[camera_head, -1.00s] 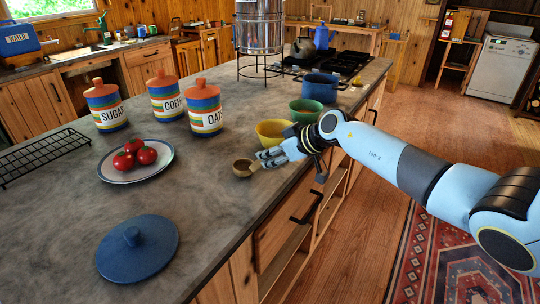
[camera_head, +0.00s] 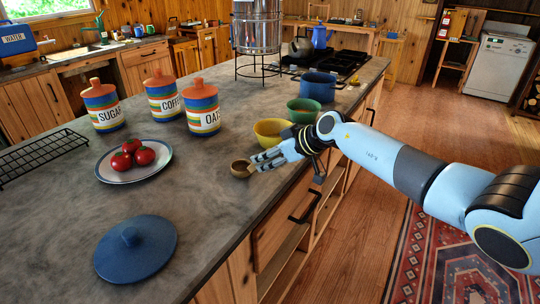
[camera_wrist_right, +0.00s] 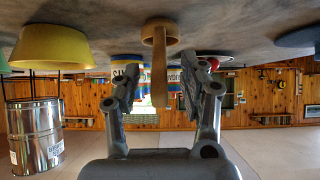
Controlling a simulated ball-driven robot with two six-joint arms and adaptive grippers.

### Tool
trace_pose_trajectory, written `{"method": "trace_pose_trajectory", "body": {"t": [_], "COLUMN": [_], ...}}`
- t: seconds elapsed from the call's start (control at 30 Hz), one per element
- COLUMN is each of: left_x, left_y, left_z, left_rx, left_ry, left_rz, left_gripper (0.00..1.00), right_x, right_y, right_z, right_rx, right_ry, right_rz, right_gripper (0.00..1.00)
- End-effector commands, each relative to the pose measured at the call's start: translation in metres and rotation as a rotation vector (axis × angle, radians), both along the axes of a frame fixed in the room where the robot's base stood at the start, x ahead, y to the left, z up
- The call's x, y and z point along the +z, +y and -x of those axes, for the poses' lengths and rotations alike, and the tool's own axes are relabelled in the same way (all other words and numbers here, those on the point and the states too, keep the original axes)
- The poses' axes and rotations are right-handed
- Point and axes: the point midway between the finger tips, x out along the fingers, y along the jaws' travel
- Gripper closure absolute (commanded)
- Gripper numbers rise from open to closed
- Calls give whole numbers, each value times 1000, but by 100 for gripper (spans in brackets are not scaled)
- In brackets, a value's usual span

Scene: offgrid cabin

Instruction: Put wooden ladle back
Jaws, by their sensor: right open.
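The wooden ladle (camera_head: 241,168) is on the grey counter (camera_head: 205,215), near its front edge, with its round bowl facing up in the head view. My right gripper (camera_head: 264,161) is beside it on the right and hides its handle there. In the right wrist view, which is upside down, the ladle (camera_wrist_right: 160,38) has its handle reaching between the two spread fingers of the right gripper (camera_wrist_right: 168,83). There is a gap on each side of the handle. My left gripper is not in view.
A yellow bowl (camera_head: 271,132) stands just behind my right gripper, with a green bowl (camera_head: 303,111) and a blue pot (camera_head: 319,87) beyond. A plate (camera_head: 105,173) of tomatoes and a blue lid (camera_head: 135,250) lie left. Bare counter lies between them.

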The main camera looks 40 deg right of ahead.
Motion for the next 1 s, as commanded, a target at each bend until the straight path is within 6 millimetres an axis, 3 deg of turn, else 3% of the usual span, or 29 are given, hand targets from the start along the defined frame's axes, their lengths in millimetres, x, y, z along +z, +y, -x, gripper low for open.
{"method": "trace_pose_trajectory", "body": {"t": [0.17, 0.6, 1.0], "left_x": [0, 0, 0], "left_y": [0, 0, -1], "left_z": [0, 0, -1], "left_rx": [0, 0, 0], "left_ry": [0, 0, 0], "left_rz": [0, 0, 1], "left_gripper": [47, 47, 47], "right_x": [8, 63, 73], "right_y": [-6, -31, -34], "right_z": [11, 77, 88], "right_rx": [0, 1, -1], "right_ry": [-1, 0, -1], "right_rz": [5, 7, -1], "right_gripper": [57, 57, 57]}}
